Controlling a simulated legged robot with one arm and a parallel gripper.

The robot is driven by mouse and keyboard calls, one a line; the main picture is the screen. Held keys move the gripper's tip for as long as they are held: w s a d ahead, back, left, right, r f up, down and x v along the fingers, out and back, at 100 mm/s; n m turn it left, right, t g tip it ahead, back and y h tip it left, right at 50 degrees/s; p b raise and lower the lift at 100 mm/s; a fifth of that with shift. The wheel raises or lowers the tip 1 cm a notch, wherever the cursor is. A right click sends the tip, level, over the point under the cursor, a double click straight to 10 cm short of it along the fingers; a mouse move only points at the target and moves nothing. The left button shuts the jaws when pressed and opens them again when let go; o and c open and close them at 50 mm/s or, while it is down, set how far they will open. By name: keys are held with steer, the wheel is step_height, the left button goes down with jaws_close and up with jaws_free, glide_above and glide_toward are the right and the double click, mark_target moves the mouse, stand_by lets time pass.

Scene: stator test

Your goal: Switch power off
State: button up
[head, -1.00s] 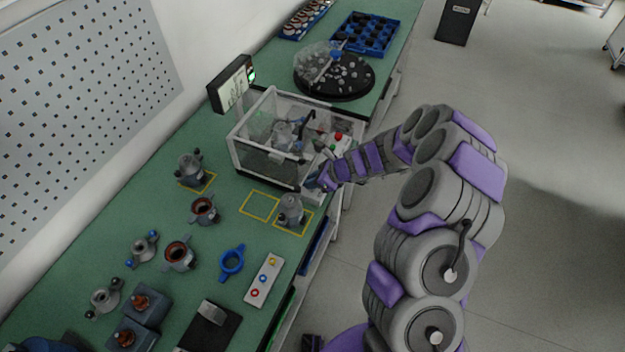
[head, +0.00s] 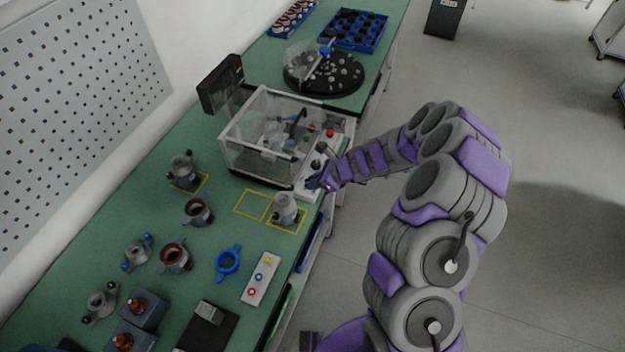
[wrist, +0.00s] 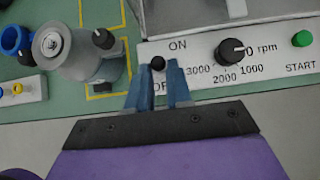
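The control panel (wrist: 260,45) of the test box shows in the wrist view, with printed ON and partly covered OFF labels. The black power switch knob (wrist: 157,62) sits by these labels. My gripper (wrist: 157,72) has its two blue-grey fingers apart, one on each side of the knob; whether they touch it is unclear. In the head view my gripper (head: 314,182) is at the near end of the panel, in front of the clear test box (head: 262,150). The display (head: 220,85) behind the box is dark.
A black rpm dial (wrist: 232,51) and green START button (wrist: 302,39) are right of the switch. A stator part (head: 285,208) stands in a yellow square close left of my gripper. A red button (head: 330,133) is farther along the panel.

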steer(key=shift+o, duration=1.1)
steer(key=p+v, duration=0.5)
steer(key=v, duration=0.1)
